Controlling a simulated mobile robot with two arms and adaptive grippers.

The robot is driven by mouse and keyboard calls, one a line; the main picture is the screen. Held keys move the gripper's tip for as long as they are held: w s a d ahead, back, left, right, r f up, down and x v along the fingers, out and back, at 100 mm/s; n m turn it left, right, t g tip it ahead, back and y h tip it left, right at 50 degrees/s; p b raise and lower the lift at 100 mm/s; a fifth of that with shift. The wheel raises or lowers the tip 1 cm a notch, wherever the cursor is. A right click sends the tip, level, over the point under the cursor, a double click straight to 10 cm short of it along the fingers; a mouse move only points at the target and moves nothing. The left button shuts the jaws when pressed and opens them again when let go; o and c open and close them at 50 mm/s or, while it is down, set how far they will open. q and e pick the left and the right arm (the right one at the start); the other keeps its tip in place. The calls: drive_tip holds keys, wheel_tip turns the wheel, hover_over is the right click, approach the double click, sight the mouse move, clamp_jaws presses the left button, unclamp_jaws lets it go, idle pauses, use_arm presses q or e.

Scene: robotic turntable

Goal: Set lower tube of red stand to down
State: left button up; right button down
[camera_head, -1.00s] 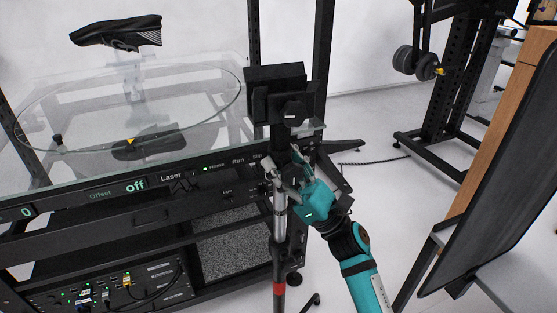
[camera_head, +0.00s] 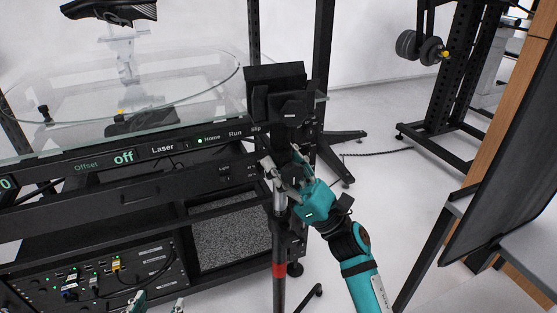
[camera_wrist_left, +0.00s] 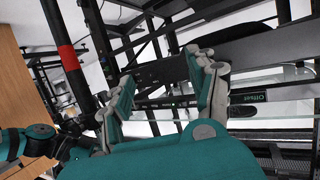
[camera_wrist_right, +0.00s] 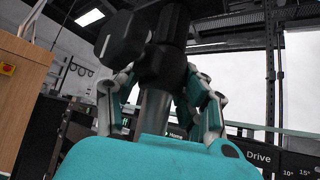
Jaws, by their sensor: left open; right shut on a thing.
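The red stand is an upright pole with a silver upper tube (camera_head: 279,200), a black lower tube (camera_head: 278,295) and a red band (camera_head: 278,270) between them. My right gripper (camera_head: 278,180) is shut on the stand's upper part, below a black head (camera_head: 278,95). In the right wrist view its fingers flank the grey tube (camera_wrist_right: 153,112), just under a black clamp (camera_wrist_right: 125,38). My left gripper (camera_head: 158,303) is open, low at the bottom edge, left of the stand. In the left wrist view its fingers (camera_wrist_left: 165,90) are apart and empty; the red band (camera_wrist_left: 67,57) is at upper left. The stand's foot is mostly hidden.
The turntable frame with its control panel (camera_head: 150,150) and glass disc (camera_head: 60,85) fills the left. A connector panel (camera_head: 100,275) sits low at left, near my left gripper. A dark board (camera_head: 515,150) stands at right. The floor between is clear.

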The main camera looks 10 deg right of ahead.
use_arm(q)
wheel_tip(320, 180, up, 8)
drive_tip(key=w+d+t+h+b, duration=0.1)
drive_tip(key=t, duration=0.4)
drive_tip(key=shift+w+d+r+h, duration=0.15)
drive_tip(key=shift+w+d+h, duration=0.15)
drive_tip(key=shift+w+d, duration=0.1)
use_arm(e)
wheel_tip(320, 180, down, 2)
drive_tip(key=c, duration=0.7)
unclamp_jaws()
drive_tip(key=shift+c, duration=0.2)
drive_tip(key=v, duration=1.2)
use_arm(q)
drive_tip(key=shift+o, duration=0.6)
